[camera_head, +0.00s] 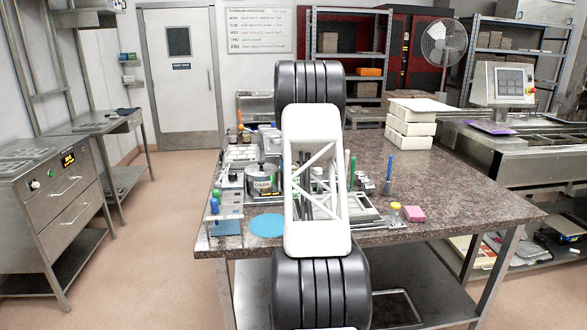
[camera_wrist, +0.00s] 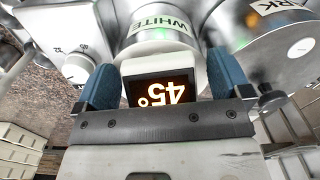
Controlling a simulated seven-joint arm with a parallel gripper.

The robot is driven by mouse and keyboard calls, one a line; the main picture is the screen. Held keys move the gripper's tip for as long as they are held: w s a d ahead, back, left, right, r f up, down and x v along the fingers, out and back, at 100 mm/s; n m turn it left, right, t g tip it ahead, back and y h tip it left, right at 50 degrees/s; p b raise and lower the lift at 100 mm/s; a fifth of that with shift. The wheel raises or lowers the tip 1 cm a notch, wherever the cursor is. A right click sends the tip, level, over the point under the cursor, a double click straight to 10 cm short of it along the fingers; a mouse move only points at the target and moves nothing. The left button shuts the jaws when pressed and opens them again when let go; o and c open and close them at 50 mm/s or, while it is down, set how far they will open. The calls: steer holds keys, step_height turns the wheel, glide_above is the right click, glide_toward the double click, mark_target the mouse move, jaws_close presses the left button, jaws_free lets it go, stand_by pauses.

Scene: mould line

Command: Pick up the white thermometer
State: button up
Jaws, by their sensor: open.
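The white thermometer (camera_wrist: 160,67) shows in the wrist view as a small white-cased device with a dark display reading 45° upside down. Behind it stands a metal pot labelled WHITE (camera_wrist: 160,38). My gripper (camera_wrist: 160,82) is open, with one blue finger on each side of the thermometer. I cannot tell whether either finger touches it. In the head view my arm covers the gripper and hides the thermometer.
A pot labelled DARK (camera_wrist: 275,45) stands close on the right; it also shows in the head view (camera_head: 262,180). A device with a round knob (camera_wrist: 76,68) is close on the left. Stacked pale blocks (camera_head: 408,128), a blue disc (camera_head: 267,225) and a pink block (camera_head: 414,214) are on the table.

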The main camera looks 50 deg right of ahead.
stand_by(0.3)
steer(key=c, duration=1.1)
steer(key=shift+r, duration=0.1)
steer(key=shift+r, duration=4.95)
steer(key=s+d, duration=0.1)
steer(key=s, duration=0.3)
steer(key=s+f+m, duration=0.1)
steer(key=s, duration=0.3)
steer(key=s+d+f+m, duration=0.1)
steer(key=s, duration=0.3)
steer(key=shift+d+f, duration=0.25)
steer(key=shift+d, duration=0.05)
